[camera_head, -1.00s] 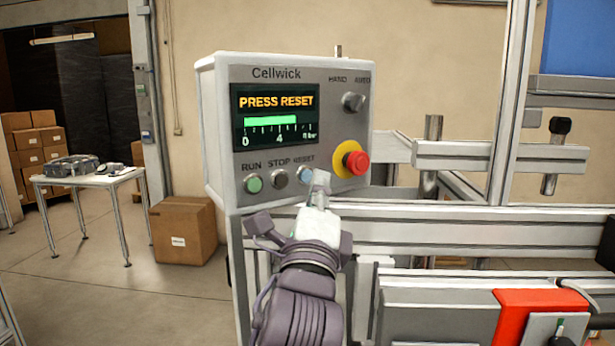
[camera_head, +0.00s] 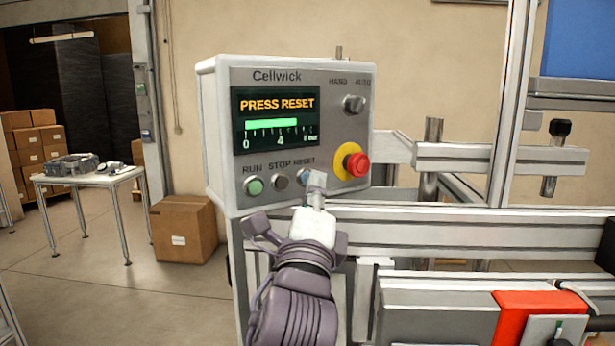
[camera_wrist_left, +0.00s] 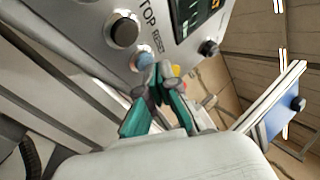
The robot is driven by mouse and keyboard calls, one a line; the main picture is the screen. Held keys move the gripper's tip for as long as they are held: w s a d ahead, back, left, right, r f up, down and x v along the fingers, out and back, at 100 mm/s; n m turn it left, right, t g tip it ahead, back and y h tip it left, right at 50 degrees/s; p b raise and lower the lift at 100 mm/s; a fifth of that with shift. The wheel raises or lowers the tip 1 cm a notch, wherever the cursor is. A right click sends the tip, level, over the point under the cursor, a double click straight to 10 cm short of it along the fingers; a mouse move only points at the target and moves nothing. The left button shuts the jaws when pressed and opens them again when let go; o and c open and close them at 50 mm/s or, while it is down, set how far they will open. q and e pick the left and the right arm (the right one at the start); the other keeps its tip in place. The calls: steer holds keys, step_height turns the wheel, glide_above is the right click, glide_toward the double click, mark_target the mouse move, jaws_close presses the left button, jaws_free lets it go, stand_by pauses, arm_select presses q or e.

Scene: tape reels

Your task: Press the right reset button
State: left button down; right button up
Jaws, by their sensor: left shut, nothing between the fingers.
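The grey Cellwick control box (camera_head: 212,130) has a display (camera_head: 276,119) reading "PRESS RESET". Below it are a green RUN button (camera_head: 254,186), a dark STOP button (camera_head: 280,182) and a blue RESET button (camera_head: 303,176). My left gripper (camera_head: 317,180) is shut and empty, its tips just right of the RESET button and partly covering it. In the left wrist view, the RESET button (camera_wrist_left: 144,61) shows beside the fingertips (camera_wrist_left: 160,72), with the STOP button (camera_wrist_left: 123,30) above left. I cannot tell whether the tips touch it. My right gripper is out of view.
A red emergency stop (camera_head: 356,165) on a yellow ring sits right of the RESET button, close to the fingers. A selector knob (camera_head: 354,103) is above it. Metal frame rails (camera_head: 440,230) run to the right. A table (camera_head: 90,178) and a carton (camera_head: 182,229) stand left.

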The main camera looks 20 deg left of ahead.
arm_select(q)
steer(key=shift+w+a, duration=0.25)
stand_by(0.8)
steer(key=shift+s+d+p, duration=0.1)
steer(key=shift+d+p, duration=0.05)
steer(key=shift+p, duration=0.15)
steer(key=shift+s+d, duration=0.4)
steer(key=shift+d, duration=0.05)
steer(key=shift+d, duration=0.1)
steer(key=s+d, duration=0.1)
steer(key=d, duration=0.1)
steer(key=s+d, duration=0.2)
steer(key=shift+p, duration=0.35)
steer(key=shift+f, duration=0.1)
stand_by(0.7)
